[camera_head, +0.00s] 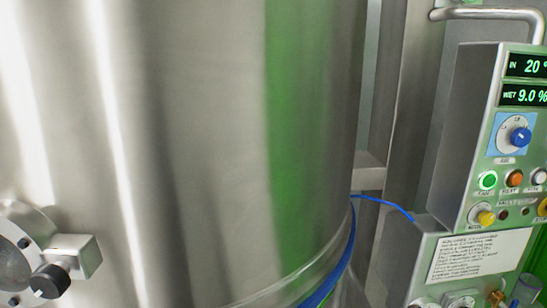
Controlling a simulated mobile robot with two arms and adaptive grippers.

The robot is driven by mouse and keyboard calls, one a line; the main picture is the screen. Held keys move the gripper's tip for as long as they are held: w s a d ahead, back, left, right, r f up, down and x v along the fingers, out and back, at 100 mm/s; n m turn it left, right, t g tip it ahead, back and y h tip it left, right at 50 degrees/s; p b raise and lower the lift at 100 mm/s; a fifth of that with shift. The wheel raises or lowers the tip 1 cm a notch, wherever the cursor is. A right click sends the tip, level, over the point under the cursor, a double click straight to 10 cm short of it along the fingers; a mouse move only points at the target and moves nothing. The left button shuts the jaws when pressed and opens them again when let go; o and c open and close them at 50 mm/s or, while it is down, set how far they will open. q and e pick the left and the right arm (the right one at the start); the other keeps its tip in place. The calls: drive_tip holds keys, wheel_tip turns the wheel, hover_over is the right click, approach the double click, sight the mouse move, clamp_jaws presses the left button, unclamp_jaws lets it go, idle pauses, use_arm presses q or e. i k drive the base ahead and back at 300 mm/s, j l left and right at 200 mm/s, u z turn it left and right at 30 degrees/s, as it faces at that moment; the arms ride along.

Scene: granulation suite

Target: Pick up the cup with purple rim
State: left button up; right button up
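Neither of my grippers is in view. A large shiny steel vessel (200,140) fills the left and middle of the view, close in front of the camera.
A control panel (510,150) with displays, a blue knob (519,136) and several coloured buttons stands at the right. A blue hose or cable (385,201) runs by the vessel. A black knob (50,281) sticks out from a port at lower left. No floor shows clearly.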

sight(528, 286)
drive_tip(key=z, duration=1.65)
